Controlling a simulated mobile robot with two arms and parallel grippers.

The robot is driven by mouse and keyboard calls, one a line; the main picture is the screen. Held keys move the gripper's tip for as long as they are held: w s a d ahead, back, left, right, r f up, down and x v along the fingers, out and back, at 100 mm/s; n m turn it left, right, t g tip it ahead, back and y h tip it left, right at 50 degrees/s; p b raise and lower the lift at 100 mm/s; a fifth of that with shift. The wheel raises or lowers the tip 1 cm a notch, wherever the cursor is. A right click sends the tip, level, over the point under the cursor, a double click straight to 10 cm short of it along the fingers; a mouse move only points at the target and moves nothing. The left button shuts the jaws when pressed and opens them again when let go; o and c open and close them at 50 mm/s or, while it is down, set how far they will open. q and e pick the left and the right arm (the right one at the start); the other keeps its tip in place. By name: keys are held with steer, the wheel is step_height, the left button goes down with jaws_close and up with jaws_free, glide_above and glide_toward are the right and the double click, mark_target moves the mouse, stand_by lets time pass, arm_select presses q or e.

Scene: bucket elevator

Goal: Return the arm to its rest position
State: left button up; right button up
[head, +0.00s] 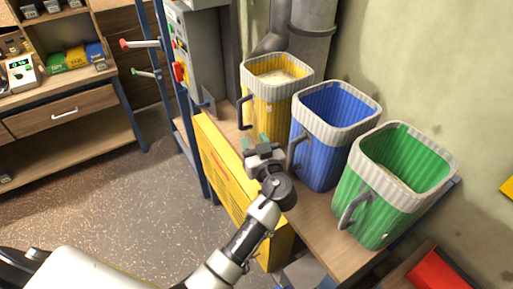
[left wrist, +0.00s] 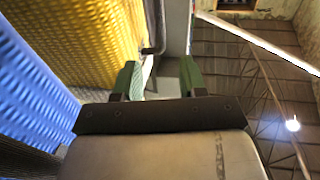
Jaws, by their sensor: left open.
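My left arm reaches up from the bottom of the head view. Its gripper (head: 257,143) is open and empty, in front of the gap between the yellow bucket (head: 268,108) and the blue bucket (head: 322,158). In the left wrist view the two green fingertips (left wrist: 158,80) stand apart with nothing between them. The yellow bucket (left wrist: 85,35) and the blue bucket (left wrist: 30,95) are close on the left there. I cannot tell whether the gripper touches either bucket. My right gripper is not in view.
A green bucket (head: 385,205) stands on the same wooden bench (head: 312,212). A yellow panel (head: 228,172) fronts the bench. A grey control cabinet (head: 205,50) with levers stands behind. Wooden shelves (head: 75,105) are at left. The speckled floor (head: 110,195) between is clear.

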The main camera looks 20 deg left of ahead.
arm_select(q)
steer(key=s+a+f+m+g+h, duration=0.2)
steer(key=s+a+f+g+h, duration=0.1)
steer(key=s+f, duration=0.4)
steer(key=s+a+f+m+g+h, duration=0.1)
steer(key=s+a+f+g+h, duration=0.2)
steer(key=s, duration=0.6)
steer(key=s+d+m+g+h, duration=0.2)
steer(key=s+m+h, duration=0.15)
steer(key=s, duration=0.45)
steer(key=s+d+m+g+h, duration=0.2)
steer(key=s+m+h, duration=0.15)
steer(key=s, duration=0.35)
step_height(320, 180, down, 27)
steer(key=g+y+b, duration=0.1)
steer(key=b, duration=0.2)
steer(key=s+a+f+g+b, duration=0.1)
steer(key=s+f, duration=0.7)
steer(key=f, duration=0.2)
steer(key=s+a+f+b, duration=0.1)
steer(key=s+a+f, duration=0.1)
steer(key=s+f, duration=0.7)
step_height(320, 180, down, 2)
steer(key=shift+f+g+b, duration=0.25)
steer(key=shift+g+b, duration=0.15)
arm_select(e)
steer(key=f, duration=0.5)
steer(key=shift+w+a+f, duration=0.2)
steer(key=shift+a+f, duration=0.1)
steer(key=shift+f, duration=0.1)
